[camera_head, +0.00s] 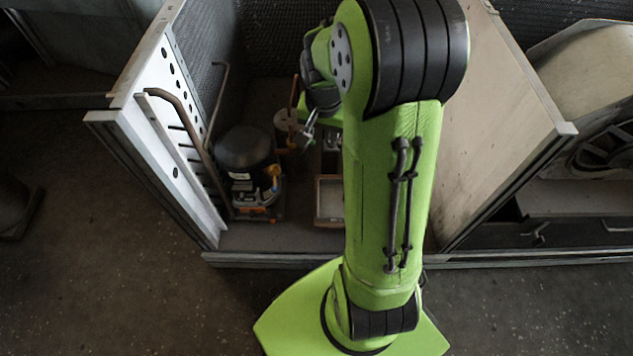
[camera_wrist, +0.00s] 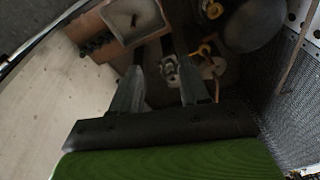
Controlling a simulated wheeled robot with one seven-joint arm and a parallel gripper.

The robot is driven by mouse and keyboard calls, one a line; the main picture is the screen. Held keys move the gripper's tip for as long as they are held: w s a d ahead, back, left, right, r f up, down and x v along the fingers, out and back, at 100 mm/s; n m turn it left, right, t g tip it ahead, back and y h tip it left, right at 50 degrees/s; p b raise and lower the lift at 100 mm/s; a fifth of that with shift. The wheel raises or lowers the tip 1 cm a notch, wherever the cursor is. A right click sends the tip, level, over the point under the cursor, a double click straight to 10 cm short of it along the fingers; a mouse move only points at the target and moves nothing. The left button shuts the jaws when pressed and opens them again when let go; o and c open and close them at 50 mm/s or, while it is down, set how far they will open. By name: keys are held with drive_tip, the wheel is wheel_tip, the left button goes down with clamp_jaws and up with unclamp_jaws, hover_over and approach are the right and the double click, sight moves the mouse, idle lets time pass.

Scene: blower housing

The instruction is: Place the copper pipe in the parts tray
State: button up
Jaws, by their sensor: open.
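A thin copper-coloured pipe (camera_head: 294,96) stands upright inside the housing, just left of my gripper in the head view. In the wrist view a short copper-brown strip (camera_wrist: 217,90) shows right of the right finger; I cannot tell if it is the same pipe. My gripper (camera_wrist: 160,48) is open, with nothing between its fingers but the housing floor and small fittings beyond. In the head view its metal fingers (camera_head: 309,128) are partly hidden by my arm. The parts tray (camera_head: 319,203), light with a raised rim, is half hidden by my arm; it also shows in the wrist view (camera_wrist: 112,18), with a small dark piece inside.
A black compressor (camera_head: 245,150) stands left of the tray, with a yellow-orange fitting beside it. A perforated white panel (camera_head: 170,120) with a bent pipe bounds the left side. A pale panel (camera_head: 490,130) bounds the right. Dark blocks (camera_wrist: 97,46) lie beside the tray.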

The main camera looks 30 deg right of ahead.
drive_tip(key=s+a+r+n+t, duration=0.2)
drive_tip(key=s+a+r+n, duration=0.2)
drive_tip(key=s+a+r, duration=0.2)
drive_tip(key=s+a+r+n+t+y, duration=0.1)
drive_tip(key=s+a+r+n, duration=0.4)
drive_tip(key=s, duration=0.6)
drive_tip(key=a+r, duration=0.2)
drive_tip(key=a, duration=0.1)
drive_tip(key=shift+s+n+t, duration=0.2)
drive_tip(key=shift+n+t, duration=0.1)
drive_tip(key=shift+t, duration=0.1)
